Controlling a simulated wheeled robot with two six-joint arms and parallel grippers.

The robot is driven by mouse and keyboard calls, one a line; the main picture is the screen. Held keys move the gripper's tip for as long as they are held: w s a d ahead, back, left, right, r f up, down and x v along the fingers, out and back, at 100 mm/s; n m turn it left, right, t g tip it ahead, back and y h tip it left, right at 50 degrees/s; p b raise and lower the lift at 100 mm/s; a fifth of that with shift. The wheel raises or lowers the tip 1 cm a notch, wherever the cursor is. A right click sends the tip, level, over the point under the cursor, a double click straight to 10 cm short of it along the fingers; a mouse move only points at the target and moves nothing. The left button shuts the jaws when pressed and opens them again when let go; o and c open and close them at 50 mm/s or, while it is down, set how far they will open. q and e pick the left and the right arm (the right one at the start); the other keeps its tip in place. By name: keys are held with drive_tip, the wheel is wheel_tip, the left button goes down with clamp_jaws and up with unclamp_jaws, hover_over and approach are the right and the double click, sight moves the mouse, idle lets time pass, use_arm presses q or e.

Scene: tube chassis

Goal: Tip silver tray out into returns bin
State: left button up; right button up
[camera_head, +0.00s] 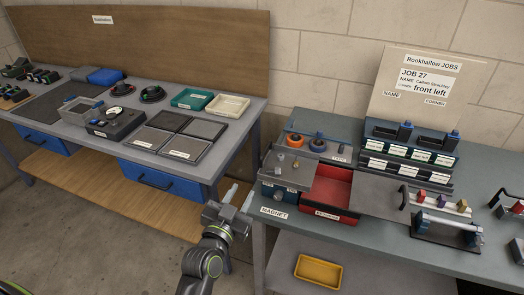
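My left gripper (231,195) is in the gap between the two benches, near the left edge of the right bench. It points up and away; I see no object in it, and its finger gap is not clear from this angle. My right gripper is not in view. A grey, silver-looking tray (287,170) with small parts sits at the left of the right bench, behind the MAGNET label. A red open bin (330,190) stands beside it; its front label is too small to read. A yellow tray (318,272) lies on the lower shelf.
The right bench (290,222) also holds a rack of labelled bins (410,150), tape rolls (317,145) and a handled fixture (447,225). A sign board (430,80) stands behind. The left bench (245,125) carries trays, meters and mats. Floor between benches is clear.

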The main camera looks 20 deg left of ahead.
use_arm(q)
drive_tip(key=p, duration=0.5)
approach(260, 160)
drive_tip(key=w, duration=0.6)
drive_tip(key=shift+w+d+r, duration=0.1)
drive_tip(key=shift+w+r, duration=0.1)
drive_tip(key=shift+w, duration=0.2)
drive_tip(key=w+b, duration=0.1)
drive_tip(key=w, duration=0.1)
drive_tip(key=w+b, duration=0.1)
drive_tip(key=w, duration=0.1)
drive_tip(key=shift+w+d+f, duration=0.1)
drive_tip(key=shift+f, duration=0.1)
drive_tip(key=shift+w+r+b, duration=0.1)
drive_tip(key=shift+w+b, duration=0.2)
drive_tip(key=shift+w, duration=0.5)
clamp_jaws()
